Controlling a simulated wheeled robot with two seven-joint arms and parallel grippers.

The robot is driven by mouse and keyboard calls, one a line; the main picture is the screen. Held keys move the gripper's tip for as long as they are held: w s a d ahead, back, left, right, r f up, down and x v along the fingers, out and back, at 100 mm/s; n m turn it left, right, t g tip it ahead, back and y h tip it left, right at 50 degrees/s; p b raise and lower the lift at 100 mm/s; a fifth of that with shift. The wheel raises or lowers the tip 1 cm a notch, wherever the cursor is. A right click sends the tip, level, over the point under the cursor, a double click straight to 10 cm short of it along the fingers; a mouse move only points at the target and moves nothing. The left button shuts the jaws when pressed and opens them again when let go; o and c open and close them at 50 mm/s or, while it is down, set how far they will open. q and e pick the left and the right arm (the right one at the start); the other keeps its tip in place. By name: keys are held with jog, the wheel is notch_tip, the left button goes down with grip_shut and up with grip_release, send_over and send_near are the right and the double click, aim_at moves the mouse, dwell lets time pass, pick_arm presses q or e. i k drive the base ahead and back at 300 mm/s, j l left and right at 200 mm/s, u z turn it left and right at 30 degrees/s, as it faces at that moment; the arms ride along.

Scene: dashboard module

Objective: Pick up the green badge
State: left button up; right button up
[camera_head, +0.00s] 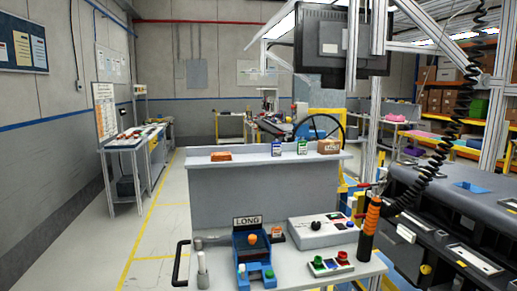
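The green badge (302,147) stands upright on the ledge of the grey workstation (262,157). It is small, with a pale upper part. A blue badge (276,148) stands just to its left, with a small gap between them. Neither of my grippers shows in the head view, so their distance from the badge cannot be told.
A brown box (328,146) sits right of the badge and an orange-brown block (221,156) at the ledge's left. The lower panel holds a "LONG" sign (248,221), a blue fixture (254,258) and a button box (322,231). An orange-handled tool (371,217) stands at right.

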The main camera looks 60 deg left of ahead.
aim_at(302, 145)
jog(key=u, duration=1.8)
jog(key=i+l, duration=0.2)
jog(key=l, duration=0.15)
jog(key=i+l, duration=0.2)
jog(key=l, duration=0.15)
jog(key=u, duration=0.05)
